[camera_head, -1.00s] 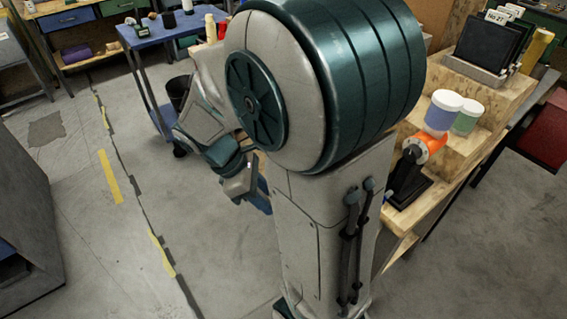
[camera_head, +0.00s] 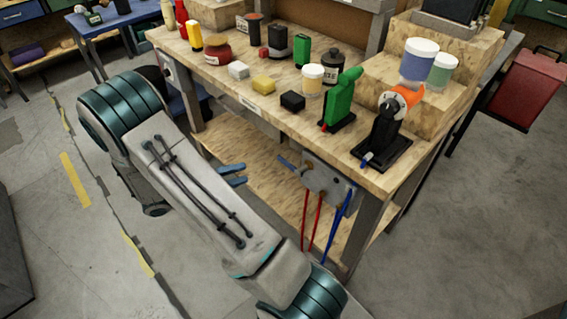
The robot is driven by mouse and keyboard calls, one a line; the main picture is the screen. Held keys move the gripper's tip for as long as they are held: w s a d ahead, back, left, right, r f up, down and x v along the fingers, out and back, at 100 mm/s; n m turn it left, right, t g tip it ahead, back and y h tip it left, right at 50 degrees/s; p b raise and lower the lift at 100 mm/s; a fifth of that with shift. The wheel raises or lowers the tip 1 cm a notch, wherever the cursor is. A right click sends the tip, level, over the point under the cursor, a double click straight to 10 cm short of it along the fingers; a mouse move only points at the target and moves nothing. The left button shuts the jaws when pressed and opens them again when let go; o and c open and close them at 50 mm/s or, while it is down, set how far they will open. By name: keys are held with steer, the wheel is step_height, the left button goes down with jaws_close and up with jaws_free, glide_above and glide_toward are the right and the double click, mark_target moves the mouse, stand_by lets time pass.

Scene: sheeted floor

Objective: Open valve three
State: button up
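A grey valve panel (camera_head: 322,180) is fixed to the front of the wooden workbench, below its top edge. It has several small fittings, with a blue lever at its left. Red hoses (camera_head: 318,222) and a blue hose (camera_head: 338,225) hang from it. Numbers are not readable, so I cannot tell which valve is three. The rest of the gripper is hidden by my arm.
The workbench (camera_head: 262,108) carries bottles, small blocks, a green tool (camera_head: 341,98) and a black stand with an orange dial (camera_head: 392,115) near the front edge. A lower shelf (camera_head: 268,205) and a leg are close to the panel.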

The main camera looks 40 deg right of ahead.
mark_target(282, 162)
steer(key=b+x, duration=0.1)
steer(key=x, duration=1.2)
steer(key=shift+d, duration=0.1)
jaws_close()
